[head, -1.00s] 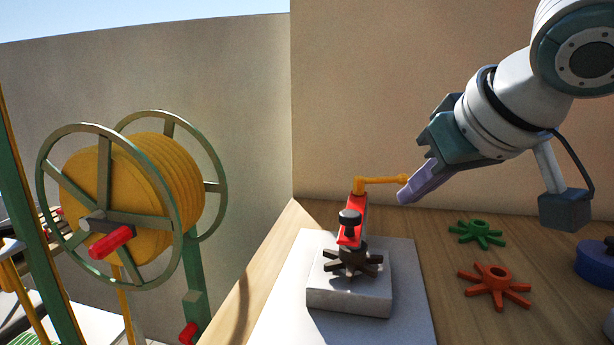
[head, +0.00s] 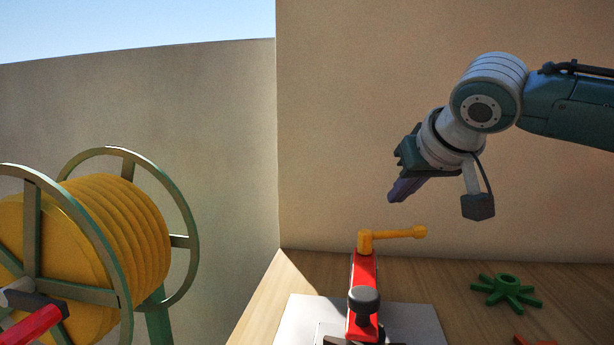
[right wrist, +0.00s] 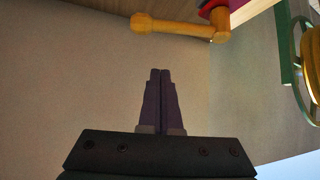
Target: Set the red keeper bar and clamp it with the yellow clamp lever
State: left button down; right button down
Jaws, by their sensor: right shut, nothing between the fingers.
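The red keeper bar (head: 363,290) lies over the fixture on the pale plate, with a dark knob (head: 364,299) near its front end. The yellow clamp lever (head: 392,235) stands at the bar's far end, its handle pointing right. The lever also shows at the top of the right wrist view (right wrist: 175,26). My right gripper (head: 392,197) is shut and empty, above and behind the lever, clear of it. Its closed fingers (right wrist: 157,75) point toward the wall in the right wrist view. The fixture's base is partly cut off by the frame's bottom edge. My left gripper is out of view.
A green star-shaped part (head: 506,290) lies on the wooden table (head: 460,281) at right, and an orange one (head: 533,341) is mostly cut off. A large yellow reel (head: 95,245) stands at left. A beige wall (head: 350,100) rises behind the table.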

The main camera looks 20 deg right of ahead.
aim_at(405, 230)
jog(key=shift+s+a+f, duration=0.15)
jog(key=shift+s+f, duration=0.35)
jog(key=shift+f, duration=0.35)
jog(key=shift+s+a+f, duration=0.1)
jog(key=shift+s+f, duration=0.35)
jog(key=shift+f, duration=0.35)
jog(key=shift+p, duration=0.4)
jog(key=shift+s+a+m+g+h+p, duration=0.15)
jog(key=shift+s+m+g+h+p, duration=0.2)
jog(key=shift+m+h+p, duration=0.3)
